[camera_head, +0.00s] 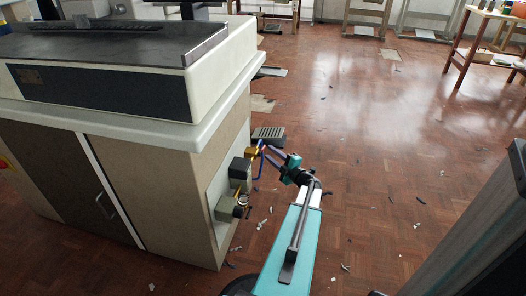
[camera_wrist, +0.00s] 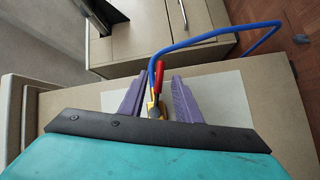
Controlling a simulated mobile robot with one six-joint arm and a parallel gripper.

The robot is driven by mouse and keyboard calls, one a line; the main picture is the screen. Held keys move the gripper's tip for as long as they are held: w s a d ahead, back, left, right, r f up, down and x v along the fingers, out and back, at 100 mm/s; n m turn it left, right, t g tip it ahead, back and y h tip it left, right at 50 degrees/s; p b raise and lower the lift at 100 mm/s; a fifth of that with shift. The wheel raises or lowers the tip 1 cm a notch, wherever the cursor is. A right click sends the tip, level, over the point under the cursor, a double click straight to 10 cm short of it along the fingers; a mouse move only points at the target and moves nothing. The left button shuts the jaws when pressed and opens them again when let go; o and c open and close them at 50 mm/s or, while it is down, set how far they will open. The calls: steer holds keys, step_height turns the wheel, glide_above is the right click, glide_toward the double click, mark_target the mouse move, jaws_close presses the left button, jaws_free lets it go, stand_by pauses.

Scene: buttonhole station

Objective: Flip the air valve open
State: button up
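The air valve shows in the wrist view as a small brass body (camera_wrist: 154,106) with a red lever (camera_wrist: 159,68) standing up from it, away from my wrist. A blue hose (camera_wrist: 200,38) curves from the valve to the right. My gripper (camera_wrist: 157,80) has two purple fingers, spread apart, with the valve and lever between them. A gap shows on both sides, and I cannot tell whether either finger touches. In the head view my gripper (camera_head: 268,148) is at the brass fitting (camera_head: 252,153) on the side of the cabinet. The lever is too small to make out clearly there.
The beige cabinet (camera_head: 185,170) carries a pale side panel with grey-green boxes (camera_head: 239,170) close below my gripper. A grey pedal (camera_head: 268,134) lies on the floor behind. The wooden floor (camera_head: 390,170) to the right is mostly open, with scattered scraps.

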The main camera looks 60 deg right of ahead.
mark_target(263, 148)
steer(key=shift+b+x, duration=0.9)
steer(key=shift+x, duration=2.2)
jaws_close()
